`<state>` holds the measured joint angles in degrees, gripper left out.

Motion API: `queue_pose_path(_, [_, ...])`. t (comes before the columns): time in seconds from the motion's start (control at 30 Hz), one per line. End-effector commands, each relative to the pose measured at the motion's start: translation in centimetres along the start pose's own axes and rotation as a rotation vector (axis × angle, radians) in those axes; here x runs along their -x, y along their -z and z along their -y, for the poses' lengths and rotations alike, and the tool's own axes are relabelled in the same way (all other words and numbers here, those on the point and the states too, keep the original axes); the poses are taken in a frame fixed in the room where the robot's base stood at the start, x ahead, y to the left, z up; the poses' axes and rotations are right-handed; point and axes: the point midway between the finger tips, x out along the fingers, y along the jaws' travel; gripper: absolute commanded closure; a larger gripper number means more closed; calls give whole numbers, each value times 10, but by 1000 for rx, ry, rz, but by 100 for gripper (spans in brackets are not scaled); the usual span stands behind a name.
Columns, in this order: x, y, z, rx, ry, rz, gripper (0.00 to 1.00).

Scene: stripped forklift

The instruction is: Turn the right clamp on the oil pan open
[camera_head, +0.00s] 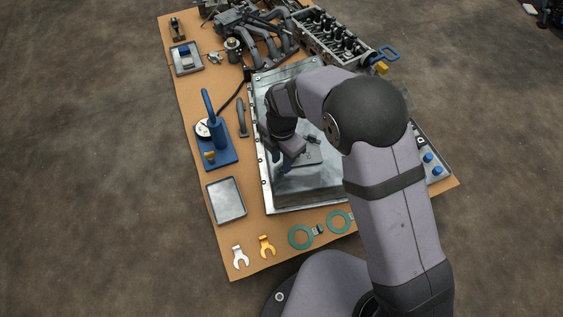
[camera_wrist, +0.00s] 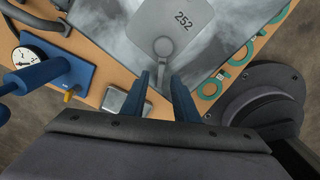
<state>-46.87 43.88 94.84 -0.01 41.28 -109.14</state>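The oil pan (camera_head: 310,192) is a wide, shiny metal tray in the middle of the bench; my arm covers part of it. A grey plate marked 252 (camera_wrist: 190,14) lies on it. A small grey clamp (camera_wrist: 163,47) with a round head and a short lever sits at the plate's edge. In the wrist view the lever points down toward my gripper (camera_wrist: 161,80). Its two blue fingers stand apart, one on each side of the lever's end, with a gap showing. In the head view my gripper (camera_head: 288,160) is low over the pan and the clamp is hard to make out.
A blue stand with a dial gauge (camera_head: 217,140) is left of the pan. An engine head (camera_head: 335,42) and manifold parts fill the far end.

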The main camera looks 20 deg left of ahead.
Motion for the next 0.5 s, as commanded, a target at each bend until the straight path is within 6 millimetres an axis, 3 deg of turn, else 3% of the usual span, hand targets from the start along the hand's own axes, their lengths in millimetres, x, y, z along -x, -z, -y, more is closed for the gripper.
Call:
queue_pose_path(0.3, [-4, 0, 0, 0, -1, 0, 73])
queue_pose_path(0.43, [-4, 0, 0, 0, 0, 0, 100])
queue_pose_path(0.5, [-4, 0, 0, 0, 0, 0, 100])
